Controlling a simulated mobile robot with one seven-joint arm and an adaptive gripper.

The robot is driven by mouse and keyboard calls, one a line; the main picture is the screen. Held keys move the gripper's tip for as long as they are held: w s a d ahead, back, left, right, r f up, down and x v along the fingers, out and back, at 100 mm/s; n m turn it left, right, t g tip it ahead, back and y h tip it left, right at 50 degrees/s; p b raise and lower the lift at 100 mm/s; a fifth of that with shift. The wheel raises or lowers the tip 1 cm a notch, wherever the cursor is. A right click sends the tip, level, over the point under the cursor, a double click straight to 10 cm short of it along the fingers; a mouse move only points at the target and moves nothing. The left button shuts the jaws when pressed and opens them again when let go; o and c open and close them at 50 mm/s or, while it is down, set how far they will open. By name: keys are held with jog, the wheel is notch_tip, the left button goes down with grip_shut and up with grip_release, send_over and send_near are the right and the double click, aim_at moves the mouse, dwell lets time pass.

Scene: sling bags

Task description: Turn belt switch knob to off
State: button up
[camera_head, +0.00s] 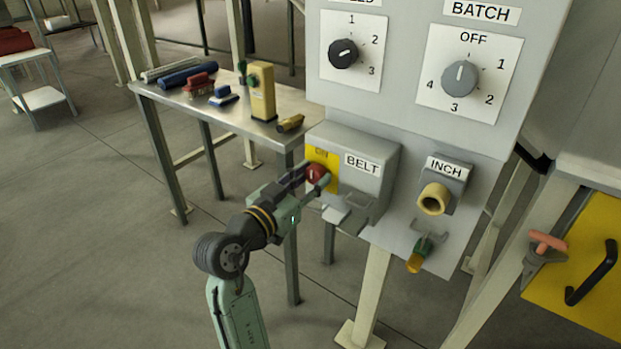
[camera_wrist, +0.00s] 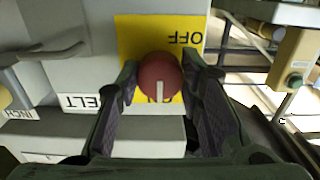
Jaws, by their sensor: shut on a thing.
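The belt switch knob (camera_head: 316,174) is round and red, on a yellow plate (camera_head: 331,162) at the side of the grey BELT box (camera_head: 372,146). In the wrist view the knob (camera_wrist: 160,75) sits between my two fingers, and its white line points at the partly hidden ON label. The OFF label (camera_wrist: 184,38) is on the opposite side of the plate and appears upside down there. My gripper (camera_head: 312,178) is shut on the knob, with one finger on each side; it also shows in the wrist view (camera_wrist: 160,84).
The grey panel above bears a BATCH dial (camera_head: 460,78) and a black dial (camera_head: 343,54). A yellow INCH button (camera_head: 434,199) is to the right of the box. A metal table (camera_head: 225,113) with brushes and tools stands to the left.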

jog(key=shift+n, duration=0.3)
jog(key=n+p, duration=0.3)
jog(key=n, duration=0.1)
jog(key=shift+r, duration=0.15)
jog(key=n+p, duration=0.4)
jog(key=n, duration=0.1)
jog(key=shift+d+r, duration=0.1)
jog(key=n+p, duration=0.4)
jog(key=shift+s+n, duration=0.1)
jog(key=shift+n, duration=0.2)
jog(key=shift+n+p, duration=0.85)
jog(key=shift+n, duration=0.95)
jog(key=shift+f, duration=0.2)
jog(key=o, duration=1.2)
jog(key=shift+c, duration=0.2)
